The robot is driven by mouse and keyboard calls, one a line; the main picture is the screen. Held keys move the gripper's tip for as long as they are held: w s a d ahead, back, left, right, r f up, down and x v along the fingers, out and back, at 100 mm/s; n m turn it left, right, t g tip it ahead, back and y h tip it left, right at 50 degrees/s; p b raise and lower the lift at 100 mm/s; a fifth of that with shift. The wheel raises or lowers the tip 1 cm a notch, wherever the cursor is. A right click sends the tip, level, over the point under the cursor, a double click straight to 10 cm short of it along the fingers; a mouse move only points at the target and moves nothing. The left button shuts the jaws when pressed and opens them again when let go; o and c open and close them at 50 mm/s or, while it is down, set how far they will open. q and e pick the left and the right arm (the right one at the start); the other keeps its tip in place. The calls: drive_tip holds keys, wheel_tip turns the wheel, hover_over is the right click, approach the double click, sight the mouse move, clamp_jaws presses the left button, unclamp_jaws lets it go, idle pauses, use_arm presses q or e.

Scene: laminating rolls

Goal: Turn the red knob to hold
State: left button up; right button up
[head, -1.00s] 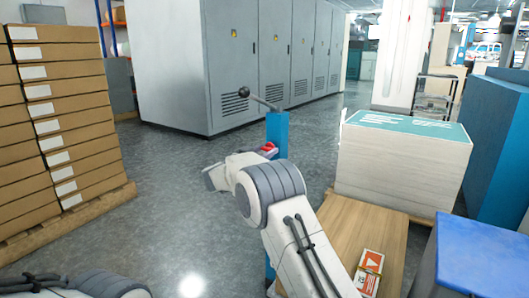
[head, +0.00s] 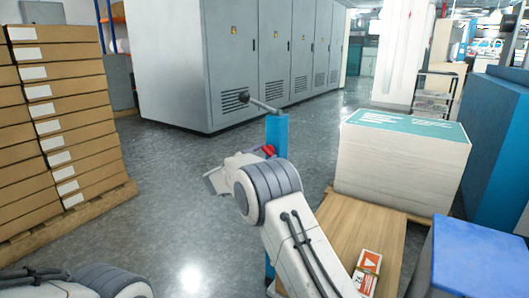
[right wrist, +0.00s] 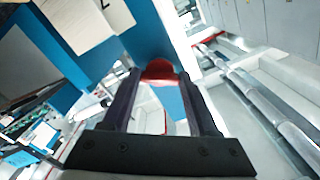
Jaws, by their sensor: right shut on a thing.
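The red knob (head: 268,151) is on the side of a blue post (head: 278,135) in the middle of the head view. In the right wrist view the red knob (right wrist: 158,70) sits between the tips of my right gripper (right wrist: 158,78), whose two dark fingers are shut on it. In the head view my right arm hides most of that gripper and part of the post. Only part of my left arm shows at the bottom left; its gripper is out of view.
A lever with a black ball (head: 244,96) tops the post. Stacked cartons (head: 70,110) stand left. Grey cabinets (head: 200,60) stand behind. Floor between is clear.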

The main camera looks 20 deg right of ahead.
drive_tip(key=m, duration=0.3)
drive_tip(key=shift+f, duration=0.1)
drive_tip(key=m+b, duration=0.1)
drive_tip(key=m, duration=0.1)
drive_tip(key=shift+m, duration=0.3)
drive_tip(key=m+b, duration=0.1)
drive_tip(key=m, duration=0.2)
drive_tip(key=shift+f+b, duration=0.1)
drive_tip(key=shift+b, duration=0.2)
drive_tip(key=shift+m+b, duration=0.55)
drive_tip(key=shift+m, duration=0.75)
drive_tip(key=shift+a, duration=0.1)
drive_tip(key=o, duration=1.4)
drive_tip(key=shift+r, duration=0.2)
